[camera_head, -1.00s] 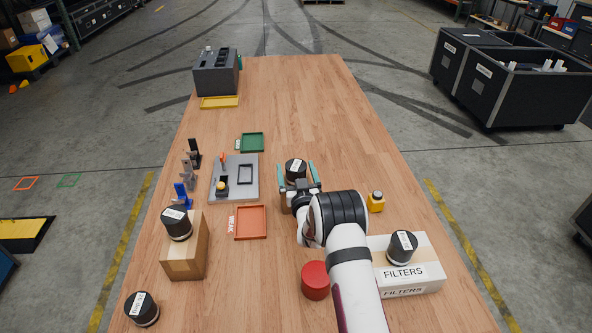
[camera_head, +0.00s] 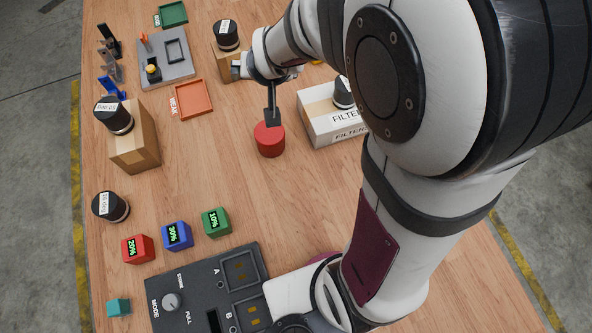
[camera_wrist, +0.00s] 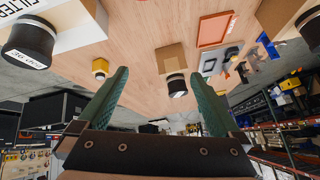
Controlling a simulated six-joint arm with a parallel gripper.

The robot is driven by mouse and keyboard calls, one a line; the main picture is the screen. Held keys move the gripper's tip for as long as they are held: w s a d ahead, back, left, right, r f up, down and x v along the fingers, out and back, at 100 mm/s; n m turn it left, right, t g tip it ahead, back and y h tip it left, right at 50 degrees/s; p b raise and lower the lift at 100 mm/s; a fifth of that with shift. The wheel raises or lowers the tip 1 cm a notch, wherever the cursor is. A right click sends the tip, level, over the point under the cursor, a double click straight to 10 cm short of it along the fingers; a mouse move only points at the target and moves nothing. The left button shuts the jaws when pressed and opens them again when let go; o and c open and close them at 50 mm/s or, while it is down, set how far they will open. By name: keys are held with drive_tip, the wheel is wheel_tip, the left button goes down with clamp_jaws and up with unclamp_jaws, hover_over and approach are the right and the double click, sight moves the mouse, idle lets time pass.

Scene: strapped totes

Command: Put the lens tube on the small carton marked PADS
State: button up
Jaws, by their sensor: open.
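Several similar black cylinders with white labels stand about; I cannot read which is the lens tube. One black cylinder (camera_head: 227,36) stands upright on a small brown carton (camera_head: 236,67). I see no PADS lettering on that carton's visible sides. The wrist view, which is upside down, shows this cylinder (camera_wrist: 176,85) and carton (camera_wrist: 172,58) beyond my fingertips. My gripper (camera_wrist: 161,74) is open, with nothing between its two green fingers, and apart from the carton. In the head view my wrist partly hides the gripper.
A black cylinder (camera_head: 344,94) stands on the white FILTERS box (camera_head: 320,122), partly behind my arm. Another (camera_head: 116,118) tops a taller brown box (camera_head: 142,140); another (camera_head: 109,207) is on the table. A red cylinder (camera_head: 269,141) stands mid-table. An orange tray (camera_head: 178,110) lies left.

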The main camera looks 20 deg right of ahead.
drive_tip(key=s+a+r+m+g, duration=0.1)
drive_tip(key=s+g, duration=0.2)
drive_tip(key=s, duration=1.1)
drive_tip(key=s+a+r+m+g+y, duration=0.1)
drive_tip(key=s+g, duration=0.3)
drive_tip(key=s, duration=1)
drive_tip(key=shift+s+a+r+g+y, duration=0.3)
drive_tip(key=shift+a+r, duration=0.05)
drive_tip(key=shift+a, duration=0.05)
